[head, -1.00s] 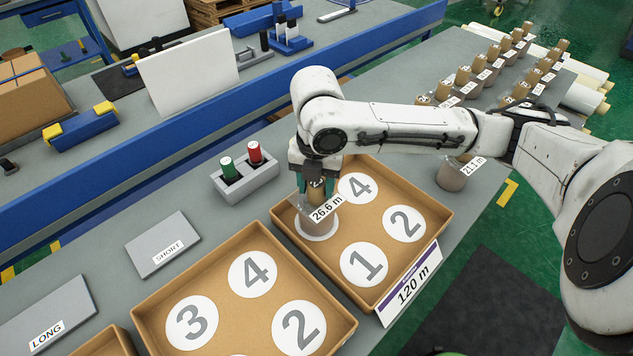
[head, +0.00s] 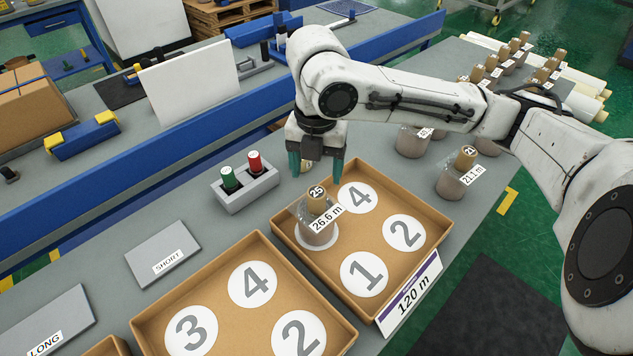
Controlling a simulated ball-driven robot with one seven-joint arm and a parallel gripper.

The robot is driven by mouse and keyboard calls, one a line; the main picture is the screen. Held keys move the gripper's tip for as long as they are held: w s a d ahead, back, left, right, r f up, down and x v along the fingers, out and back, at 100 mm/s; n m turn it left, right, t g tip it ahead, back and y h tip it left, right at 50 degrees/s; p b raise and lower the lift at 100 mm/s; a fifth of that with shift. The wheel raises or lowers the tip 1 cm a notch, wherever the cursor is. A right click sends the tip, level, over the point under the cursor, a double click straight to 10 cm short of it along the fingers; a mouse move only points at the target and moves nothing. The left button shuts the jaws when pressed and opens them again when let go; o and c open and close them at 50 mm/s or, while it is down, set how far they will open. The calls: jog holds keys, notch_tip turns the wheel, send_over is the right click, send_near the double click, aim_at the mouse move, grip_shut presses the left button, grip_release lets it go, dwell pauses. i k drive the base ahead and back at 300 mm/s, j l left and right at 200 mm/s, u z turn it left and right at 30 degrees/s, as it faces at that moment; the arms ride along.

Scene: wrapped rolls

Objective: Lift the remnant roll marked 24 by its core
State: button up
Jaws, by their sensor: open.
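My gripper (head: 314,167) is open and raised, with its teal fingers pointing down just above and behind a remnant roll (head: 319,232). That roll's core reads 25 and its tag reads 26.6 m. It stands upright on a white circle in the 120 m tray (head: 432,203), apart from the fingers. Another roll (head: 449,183), with its core marked 21 and tagged 21.1 m, stands on the table to the right. I cannot read a 24 on any core. More rolls (head: 412,142) stand beyond, partly hidden by my arm, their numbers too small or covered.
A second tray (head: 345,338) with numbered circles lies at the front left. A grey holder (head: 247,192) with green and red pieces stands left of my gripper. Plates marked SHORT (head: 160,250) and LONG (head: 42,318) lie further left. Circles 1, 2 and 4 in the 120 m tray are bare.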

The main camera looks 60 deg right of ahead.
aim_at(413, 141)
jog(key=k, duration=1)
